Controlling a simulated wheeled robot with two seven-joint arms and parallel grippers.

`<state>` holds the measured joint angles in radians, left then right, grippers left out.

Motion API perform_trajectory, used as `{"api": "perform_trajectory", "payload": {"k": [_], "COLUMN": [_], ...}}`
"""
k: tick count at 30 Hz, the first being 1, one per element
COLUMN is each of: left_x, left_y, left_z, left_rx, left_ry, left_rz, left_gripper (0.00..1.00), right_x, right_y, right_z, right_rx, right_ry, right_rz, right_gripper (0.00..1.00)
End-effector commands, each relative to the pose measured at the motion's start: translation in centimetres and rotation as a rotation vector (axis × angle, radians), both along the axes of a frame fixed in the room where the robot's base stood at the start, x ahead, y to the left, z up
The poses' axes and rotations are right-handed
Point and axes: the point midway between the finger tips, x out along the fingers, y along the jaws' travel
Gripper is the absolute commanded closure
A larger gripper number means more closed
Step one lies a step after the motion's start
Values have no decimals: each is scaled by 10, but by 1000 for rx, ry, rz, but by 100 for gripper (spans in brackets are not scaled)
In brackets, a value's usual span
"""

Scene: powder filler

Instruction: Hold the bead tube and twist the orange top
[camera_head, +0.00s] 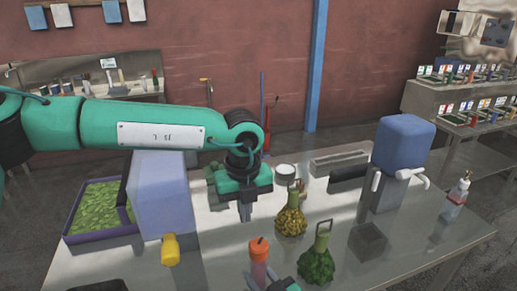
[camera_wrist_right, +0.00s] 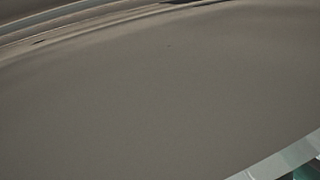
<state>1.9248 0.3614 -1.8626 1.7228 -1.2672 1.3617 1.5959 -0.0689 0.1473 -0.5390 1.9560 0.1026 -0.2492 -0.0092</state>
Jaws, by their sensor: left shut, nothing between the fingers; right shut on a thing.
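The bead tube (camera_head: 259,270) has a pinkish body and an orange top (camera_head: 259,247). It stands upright near the bottom edge of the head view. My right gripper (camera_head: 266,283) is shut on the tube's lower part, which is partly hidden and cut off by the picture edge. My left gripper (camera_head: 245,211) is shut and empty, pointing down above the table, higher in the picture than the orange top and apart from it. The right wrist view shows mostly a plain grey-brown surface, with no clear sight of the tube.
Yellow (camera_head: 291,219) and green (camera_head: 318,262) bottle-like bags stand right of the tube. A pale blue box (camera_head: 160,200) with a yellow part (camera_head: 170,250) stands left. A square grey container (camera_head: 368,241) and a blue-topped dispenser (camera_head: 403,145) are farther right on the metal table (camera_head: 425,250).

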Motion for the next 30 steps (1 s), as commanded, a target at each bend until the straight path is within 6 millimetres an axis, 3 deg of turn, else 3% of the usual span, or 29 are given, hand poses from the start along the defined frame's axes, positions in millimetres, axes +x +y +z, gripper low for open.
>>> {"api": "perform_trajectory", "payload": {"k": [16, 30], "left_x": [-1, -9], "left_y": [-4, -47], "left_z": [7, 14], "left_rx": [1, 10], "left_ry": [-1, -6], "left_rz": [-60, -766], "left_gripper": [100, 100], "right_x": [0, 0], "right_y": [0, 0], "right_z": [0, 0], "right_rx": [0, 0], "right_ry": [0, 0], "right_rz": [0, 0], "right_gripper": [91, 91]}}
